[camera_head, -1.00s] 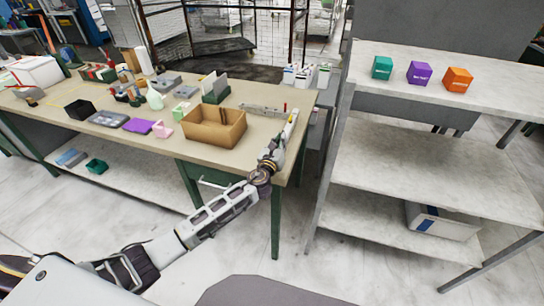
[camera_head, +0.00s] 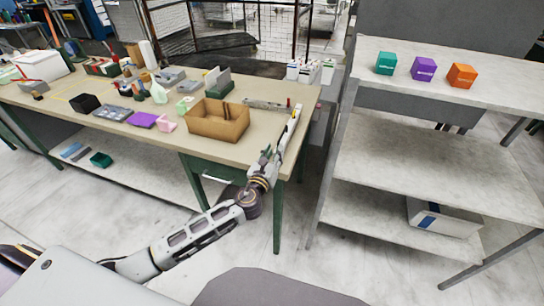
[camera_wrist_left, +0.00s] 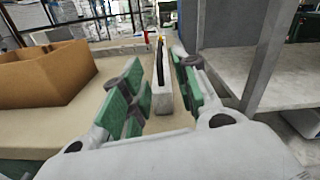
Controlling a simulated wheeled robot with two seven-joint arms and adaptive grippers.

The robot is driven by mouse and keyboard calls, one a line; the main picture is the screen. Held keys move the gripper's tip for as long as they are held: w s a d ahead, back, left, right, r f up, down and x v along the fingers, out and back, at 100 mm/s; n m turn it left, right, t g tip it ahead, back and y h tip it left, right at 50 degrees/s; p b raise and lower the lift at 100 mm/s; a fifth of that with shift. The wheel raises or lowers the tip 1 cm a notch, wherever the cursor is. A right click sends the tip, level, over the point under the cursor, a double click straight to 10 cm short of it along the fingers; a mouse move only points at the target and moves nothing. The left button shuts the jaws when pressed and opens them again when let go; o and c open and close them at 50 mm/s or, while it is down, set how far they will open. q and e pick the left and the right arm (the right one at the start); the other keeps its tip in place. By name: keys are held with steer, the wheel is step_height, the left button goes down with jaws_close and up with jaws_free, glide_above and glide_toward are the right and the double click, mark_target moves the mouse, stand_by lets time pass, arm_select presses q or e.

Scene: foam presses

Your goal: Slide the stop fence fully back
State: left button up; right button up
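A long pale grey bar (camera_head: 291,124) with a dark slot runs along the right end of the bench; it looks like the stop fence or its rail, but I cannot tell which part slides. In the left wrist view the bar (camera_wrist_left: 162,96) points away from me, with a yellow piece at its far end. My left gripper (camera_head: 267,155) is at the bar's near end. In the wrist view its green-padded fingers (camera_wrist_left: 157,82) are apart, one on each side of the bar. I cannot tell whether they touch it. My right gripper is not in view.
An open cardboard box (camera_head: 218,121) stands left of the bar. A grey ruler-like strip (camera_head: 263,103) with a red end lies behind. A shelf rack (camera_head: 340,150) stands close on the right, with several coloured cubes on top. Bench clutter fills the left.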

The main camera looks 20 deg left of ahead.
arm_select(q)
steer(key=shift+s, duration=0.85)
